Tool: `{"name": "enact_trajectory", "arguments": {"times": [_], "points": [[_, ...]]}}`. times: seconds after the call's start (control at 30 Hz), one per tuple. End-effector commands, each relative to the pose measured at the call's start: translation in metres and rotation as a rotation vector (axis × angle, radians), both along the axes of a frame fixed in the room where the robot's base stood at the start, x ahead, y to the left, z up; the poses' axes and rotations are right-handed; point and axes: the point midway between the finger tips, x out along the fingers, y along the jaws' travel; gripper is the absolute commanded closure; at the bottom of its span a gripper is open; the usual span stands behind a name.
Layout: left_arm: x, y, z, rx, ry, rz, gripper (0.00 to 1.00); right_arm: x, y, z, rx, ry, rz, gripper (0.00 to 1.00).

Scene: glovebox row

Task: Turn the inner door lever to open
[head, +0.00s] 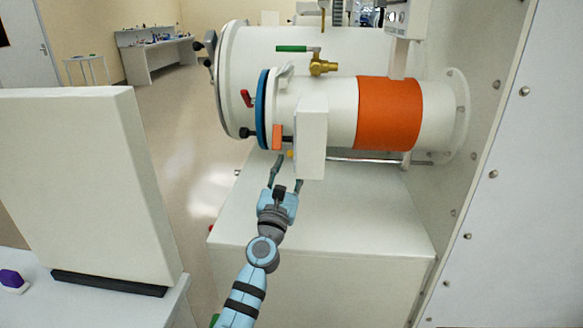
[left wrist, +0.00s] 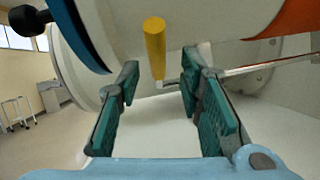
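A horizontal white cylindrical chamber (head: 340,105) with a blue ring (head: 262,108) and an orange band (head: 390,113) sits above a white cabinet. A short yellow handle (head: 290,153) shows under it, partly hidden by a white box; in the left wrist view the yellow handle (left wrist: 155,48) hangs ahead of the fingertips, roughly between them. I cannot tell whether it is the inner door lever. My left gripper (head: 289,166) is below the chamber, its green fingers (left wrist: 160,85) spread apart and empty. My right gripper is not in view.
The white box (head: 311,140) stands close above my gripper. An orange-red block (head: 277,137), a red lever (head: 247,98) and a green-handled brass valve (head: 322,66) are nearby. A metal rod (left wrist: 250,70) runs right of the fingers. The white cabinet top (head: 350,205) is clear.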

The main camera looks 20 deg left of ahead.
Motion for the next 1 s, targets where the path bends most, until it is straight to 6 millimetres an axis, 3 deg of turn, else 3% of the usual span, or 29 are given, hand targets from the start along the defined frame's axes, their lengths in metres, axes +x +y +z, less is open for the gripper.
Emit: {"name": "enact_trajectory", "arguments": {"times": [0.37, 0.5, 0.6, 0.87, 1.0], "points": [[0.009, 0.0, 0.004, 0.0, 0.0, -0.001, 0.66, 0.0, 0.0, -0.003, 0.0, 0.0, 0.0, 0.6], [0.009, 0.0, 0.004, -0.001, 0.0, -0.001, 0.89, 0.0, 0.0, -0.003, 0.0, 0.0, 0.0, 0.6], [0.009, 0.0, 0.004, 0.0, 0.0, -0.002, 1.0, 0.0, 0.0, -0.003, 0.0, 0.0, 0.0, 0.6], [0.009, -0.001, 0.003, -0.001, 0.003, -0.004, 1.0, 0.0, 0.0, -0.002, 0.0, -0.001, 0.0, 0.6], [0.01, -0.001, 0.009, -0.005, 0.022, -0.005, 1.0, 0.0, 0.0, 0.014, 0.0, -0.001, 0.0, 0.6]]}}
